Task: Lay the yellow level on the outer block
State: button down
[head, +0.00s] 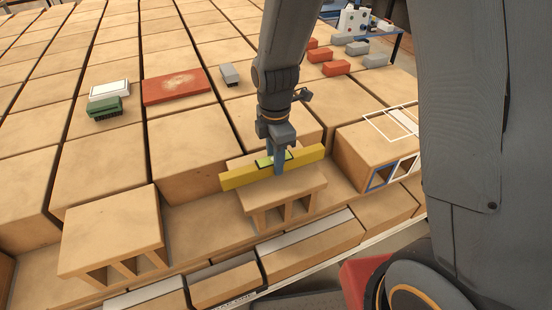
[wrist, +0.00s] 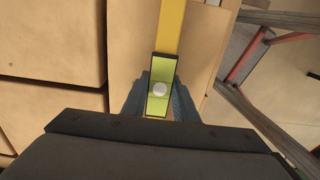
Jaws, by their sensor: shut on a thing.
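The yellow level (head: 308,155) is a long bar with a green vial window at its middle. My gripper (head: 277,163) is shut on it at the window, from above. In the wrist view the level (wrist: 170,28) runs upward away from my gripper (wrist: 158,98), with the round bubble between the fingers. The level is over the back part of a hollow block (head: 290,192) in the front row, its ends reaching past the block's sides. I cannot tell whether it touches the block. Which block is the outer one is not clear.
Another hollow block (head: 110,228) stands front left. A block with white outlines and a blue-edged hole (head: 375,152) stands right.

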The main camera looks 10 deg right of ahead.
jog(key=c, duration=1.4)
grip_release()
jog(key=shift+f, duration=0.1)
notch_tip(320, 180, up, 11)
jog(key=b, duration=0.3)
jog(key=s+d+f+m, duration=0.2)
jog(key=d+m, duration=0.4)
jog(key=m, duration=0.4)
jog(key=s+d+f+m+t, duration=0.1)
jog(key=s+d+m, duration=0.4)
jog(key=m, duration=0.6)
jog(key=shift+s+d+f, duration=0.25)
jog(key=shift+d+f, duration=0.4)
jog(key=shift+d, duration=0.3)
